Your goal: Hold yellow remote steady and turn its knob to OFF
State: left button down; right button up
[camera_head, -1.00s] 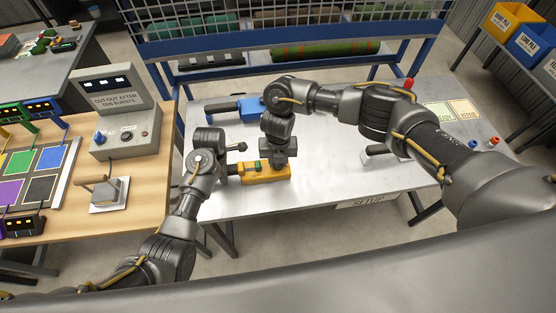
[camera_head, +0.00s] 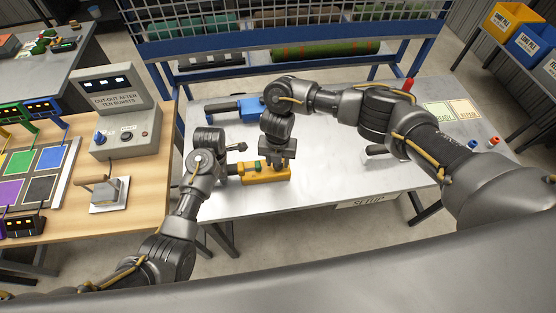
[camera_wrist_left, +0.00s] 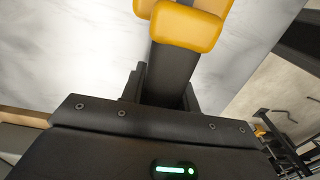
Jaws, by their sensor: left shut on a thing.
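The yellow remote (camera_head: 262,177) lies near the front left of the metal table, its black handle pointing left. Its yellow body also shows at the top of the left wrist view (camera_wrist_left: 187,27). My left gripper (camera_wrist_left: 162,90) is shut on the dark handle. In the head view that grip is mostly hidden behind my left wrist. My right gripper (camera_head: 279,164) points down at the right part of the remote's body. Whether it touches, and its jaw gap, are unclear. The knob and its marking cannot be made out under it. A small green part (camera_head: 257,168) shows on top.
A blue remote (camera_head: 250,108) lies behind on the metal table (camera_head: 330,185). A grey-white device (camera_head: 378,150) sits partly behind my right arm. A grey control box (camera_head: 125,130) stands on the wooden table at left. The table's front middle is clear.

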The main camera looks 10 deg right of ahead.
pick_arm(q)
jog(key=shift+f, duration=0.1)
pick_arm(e)
jog(key=shift+o, duration=0.9)
notch_tip(320, 180, up, 12)
pick_arm(q)
jog(key=c, duration=1)
grip_release()
jog(key=shift+o, duration=0.2)
